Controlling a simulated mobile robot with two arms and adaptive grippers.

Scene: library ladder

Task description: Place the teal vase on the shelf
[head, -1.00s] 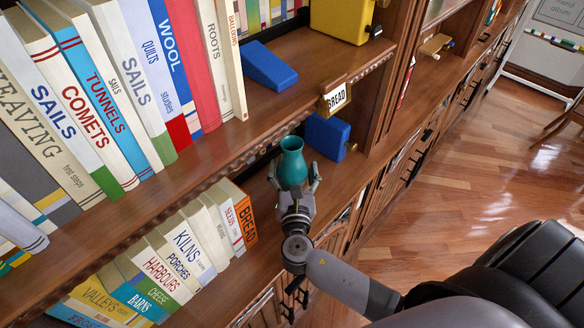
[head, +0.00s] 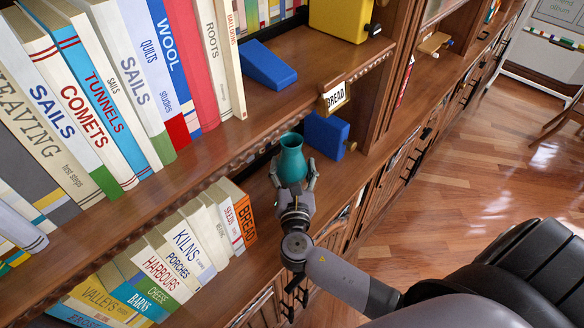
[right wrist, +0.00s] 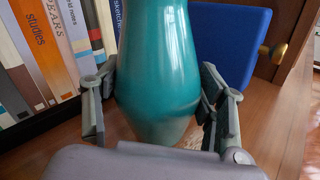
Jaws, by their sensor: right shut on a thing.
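The teal vase (head: 291,158) is upright at the lower shelf (head: 262,222), right of the row of books there. In the right wrist view the vase (right wrist: 157,60) stands between my fingers, its lower body hugged from both sides. My right gripper (head: 293,182) is shut on the vase. The right wrist view shows the gripper (right wrist: 155,100) with both fingers against the vase. The vase's base is partly hidden by the gripper, so I cannot tell whether it touches the shelf board. My left gripper is not in view.
A blue block bookend (head: 326,137) with a brass knob stands behind and right of the vase. Lower books (head: 190,250) stand to the left. A blue wedge (head: 267,65) lies on the upper shelf.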

